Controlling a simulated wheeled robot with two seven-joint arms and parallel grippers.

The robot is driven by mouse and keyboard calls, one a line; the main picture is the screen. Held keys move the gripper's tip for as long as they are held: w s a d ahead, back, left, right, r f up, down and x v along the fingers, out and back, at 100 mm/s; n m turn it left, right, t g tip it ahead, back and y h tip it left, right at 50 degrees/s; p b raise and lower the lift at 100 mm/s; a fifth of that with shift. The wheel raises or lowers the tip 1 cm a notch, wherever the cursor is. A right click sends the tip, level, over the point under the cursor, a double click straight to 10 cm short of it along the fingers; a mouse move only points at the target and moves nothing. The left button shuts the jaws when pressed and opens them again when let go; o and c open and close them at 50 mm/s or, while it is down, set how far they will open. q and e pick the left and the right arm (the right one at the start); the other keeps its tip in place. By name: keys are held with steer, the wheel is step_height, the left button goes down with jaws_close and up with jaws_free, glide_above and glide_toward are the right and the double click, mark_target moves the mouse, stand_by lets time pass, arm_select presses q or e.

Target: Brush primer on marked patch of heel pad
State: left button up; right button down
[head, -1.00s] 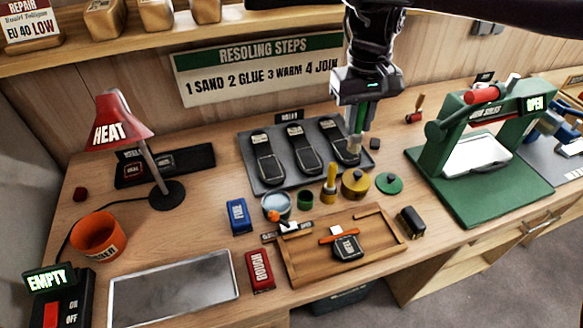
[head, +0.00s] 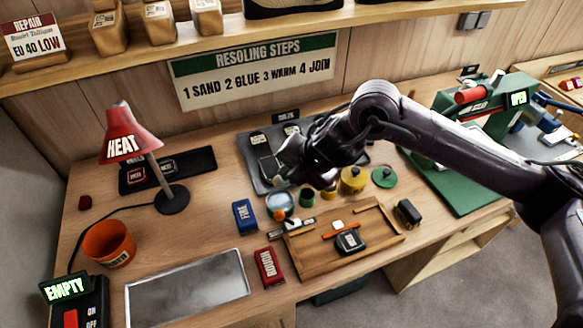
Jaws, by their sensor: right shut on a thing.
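The black heel pad (head: 350,241) lies in the wooden tray (head: 297,262), with pale lettering on its top. An orange strip (head: 342,230) lies just behind it. My right gripper (head: 285,178) is over the dark mat, behind and left of the tray and clear of the heel pad. Its own wrist and forearm hide most of it. It is shut on a slim thing that looks like a brush, mostly hidden now. A small green cup (head: 307,196) stands below and right of it. My left gripper is not in view.
A yellow pot (head: 353,180) and a green lid (head: 385,177) stand behind the tray. A glassy jar (head: 280,204) stands left of the green cup. Blue (head: 244,216) and red (head: 268,267) blocks lie left of the tray. My right arm crosses in front of the green press (head: 455,190).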

steer(key=shift+d+n, duration=0.1)
steer(key=shift+n, duration=0.3)
steer(key=shift+f, duration=0.1)
step_height(320, 180, down, 6)
steer(key=b, duration=0.5)
steer(key=shift+w, duration=0.1)
stand_by(0.5)
steer(key=shift+f+b, duration=0.55)
stand_by(0.4)
steer(key=shift+f, duration=0.1)
stand_by(0.8)
steer(key=shift+r+p, duration=2.95)
steer(key=shift+r, duration=0.65)
